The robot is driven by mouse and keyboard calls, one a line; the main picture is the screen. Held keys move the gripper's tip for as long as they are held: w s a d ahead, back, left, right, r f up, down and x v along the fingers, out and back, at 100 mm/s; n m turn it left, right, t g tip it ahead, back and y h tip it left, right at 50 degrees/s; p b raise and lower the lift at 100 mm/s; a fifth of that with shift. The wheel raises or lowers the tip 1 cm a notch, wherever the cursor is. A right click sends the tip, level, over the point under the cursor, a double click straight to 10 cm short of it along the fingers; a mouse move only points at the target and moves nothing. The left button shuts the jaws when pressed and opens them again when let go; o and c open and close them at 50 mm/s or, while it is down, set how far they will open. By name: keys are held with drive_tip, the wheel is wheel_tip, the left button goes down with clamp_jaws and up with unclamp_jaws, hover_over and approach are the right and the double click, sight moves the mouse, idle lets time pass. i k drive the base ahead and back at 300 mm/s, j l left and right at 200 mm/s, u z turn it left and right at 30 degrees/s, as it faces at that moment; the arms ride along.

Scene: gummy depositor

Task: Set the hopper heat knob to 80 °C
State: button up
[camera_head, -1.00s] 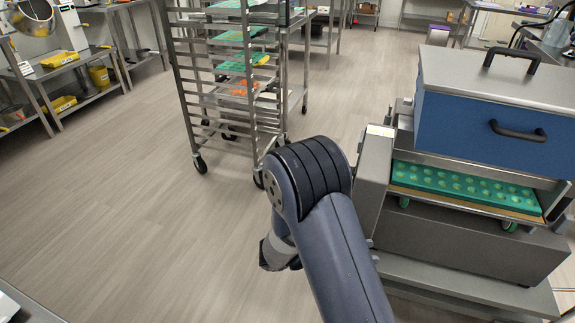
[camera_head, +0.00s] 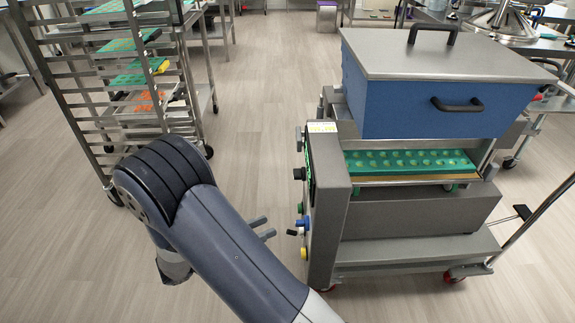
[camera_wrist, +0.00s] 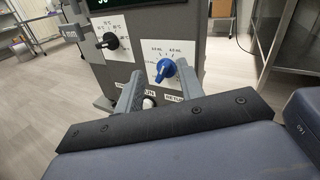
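The black heat knob (camera_wrist: 110,42) sits on a white dial plate with °C marks at the upper left of the wrist view. Its handle lies nearly sideways; the marks are too small to read its setting surely. A blue knob (camera_wrist: 166,68) on a plate with mL marks is to its right. My gripper (camera_wrist: 159,70) is open and empty, its fingers spread below and to either side of the blue knob, with the heat knob up and left of them. In the head view my gripper (camera_head: 264,228) is left of the depositor's control panel (camera_head: 328,205), apart from it.
A white button (camera_wrist: 149,102) shows low between the fingers. The depositor has a blue hopper (camera_head: 440,95) over a green mold tray (camera_head: 408,161). A wheeled rack (camera_head: 75,105) with trays stands at the left. Floor between rack and depositor is clear.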

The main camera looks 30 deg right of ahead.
sight(298, 174)
drive_tip(key=i+j+z, duration=0.65)
drive_tip(key=j+z, duration=0.25)
